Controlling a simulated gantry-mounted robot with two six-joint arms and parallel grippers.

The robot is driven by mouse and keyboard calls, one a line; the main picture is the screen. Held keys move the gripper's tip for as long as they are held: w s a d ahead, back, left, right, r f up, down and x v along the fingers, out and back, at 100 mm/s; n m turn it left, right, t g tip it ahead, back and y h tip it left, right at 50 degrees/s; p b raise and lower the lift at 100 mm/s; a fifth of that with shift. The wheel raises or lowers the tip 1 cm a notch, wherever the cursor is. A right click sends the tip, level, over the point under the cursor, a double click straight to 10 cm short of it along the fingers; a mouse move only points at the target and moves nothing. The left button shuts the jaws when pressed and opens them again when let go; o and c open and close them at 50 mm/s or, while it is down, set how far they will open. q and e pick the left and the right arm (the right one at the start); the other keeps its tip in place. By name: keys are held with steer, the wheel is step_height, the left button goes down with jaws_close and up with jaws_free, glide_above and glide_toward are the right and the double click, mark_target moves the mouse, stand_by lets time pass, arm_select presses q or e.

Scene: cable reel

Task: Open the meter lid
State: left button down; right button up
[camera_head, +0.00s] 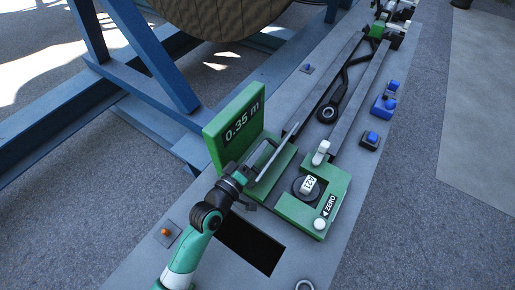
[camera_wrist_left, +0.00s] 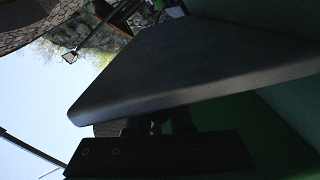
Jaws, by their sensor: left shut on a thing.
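The green meter (camera_head: 325,205) sits on the grey bench, with a white numbered dial in a dark ring, a white lever and a ZERO mark on it. The meter lid (camera_head: 277,158), a thin grey plate, stands raised on the dial's left side, and the dial is uncovered. My left gripper (camera_head: 247,176) is at the lid's near edge, shut on it; the contact is partly hidden by the wrist. In the left wrist view the lid (camera_wrist_left: 190,65) is a large dark plate close above a dark gripper finger (camera_wrist_left: 160,155). My right gripper is not in view.
A green sign (camera_head: 235,125) reading 0.35 m stands just left of the lid. A dark rectangular opening (camera_head: 250,243) lies in the bench nearby. Blue buttons (camera_head: 384,104) sit on the right, and a blue reel frame (camera_head: 150,60) stands on the left.

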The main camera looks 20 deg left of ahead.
arm_select(q)
steer(key=c, duration=0.8)
jaws_free()
steer(key=shift+f, duration=0.15)
steer(key=shift+c, duration=0.2)
steer(key=shift+s, duration=0.1)
steer(key=shift+s, duration=0.25)
steer(key=s+a+p, duration=0.1)
steer(key=s+a, duration=0.1)
steer(key=s, duration=0.8)
steer(key=shift+s, duration=0.4)
